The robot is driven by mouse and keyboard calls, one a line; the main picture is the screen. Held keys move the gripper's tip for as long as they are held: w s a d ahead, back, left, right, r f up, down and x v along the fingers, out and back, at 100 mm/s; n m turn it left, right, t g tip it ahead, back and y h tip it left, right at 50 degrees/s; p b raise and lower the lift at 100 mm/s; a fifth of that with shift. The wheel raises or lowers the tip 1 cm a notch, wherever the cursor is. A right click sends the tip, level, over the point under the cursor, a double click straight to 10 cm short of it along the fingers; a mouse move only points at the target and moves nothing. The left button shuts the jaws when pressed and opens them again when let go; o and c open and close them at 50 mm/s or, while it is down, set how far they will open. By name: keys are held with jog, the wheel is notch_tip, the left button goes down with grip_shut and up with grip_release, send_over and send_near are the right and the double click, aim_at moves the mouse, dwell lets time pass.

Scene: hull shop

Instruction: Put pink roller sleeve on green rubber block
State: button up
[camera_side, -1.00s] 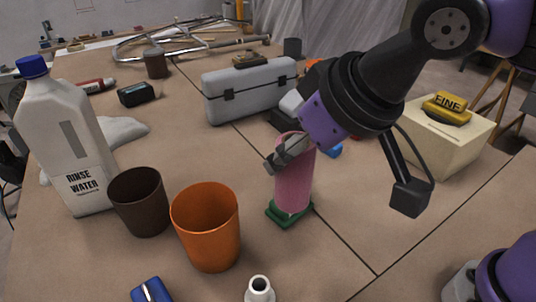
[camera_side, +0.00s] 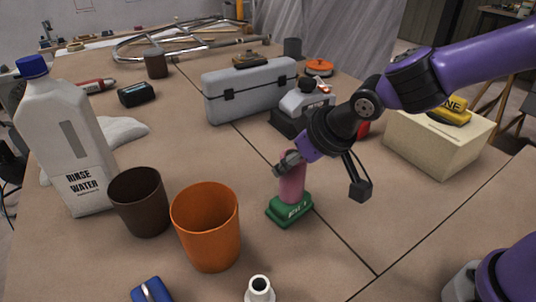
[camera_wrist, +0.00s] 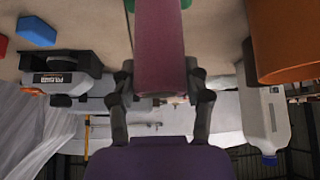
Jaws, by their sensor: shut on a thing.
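The pink roller sleeve (camera_side: 292,186) stands about upright in the side view, with its upper end between the fingers of my gripper (camera_side: 288,162). In the wrist view my gripper (camera_wrist: 160,82) is shut on the sleeve (camera_wrist: 160,45), one finger at each side. The green rubber block (camera_side: 291,212) lies on the table right at the sleeve's lower end. I cannot tell whether the sleeve rests on it or is just above or behind it. In the wrist view, slivers of green block (camera_wrist: 186,3) show at the top edge beside the sleeve; its lower end is cut off.
An orange cup (camera_side: 207,228), a brown cup (camera_side: 139,203) and a rinse water bottle (camera_side: 68,140) stand left of the block. A grey toolbox (camera_side: 250,92) and a sander (camera_side: 304,100) are behind. A cream block (camera_side: 435,143) is at right. The table right of the green block is clear.

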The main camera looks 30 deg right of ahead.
jog(key=o, duration=1.1)
jog(key=shift+f, duration=0.1)
jog(key=shift+r, duration=0.2)
jog(key=v, duration=1.1)
jog(key=s+d+f+m+g+h, duration=0.1)
jog(key=s+d+f, duration=0.1)
jog(key=s+d, duration=0.6)
jog(key=d, duration=0.4)
jog(key=shift+d+m, duration=0.25)
jog(key=shift+m, duration=0.15)
jog(key=shift+f, duration=0.1)
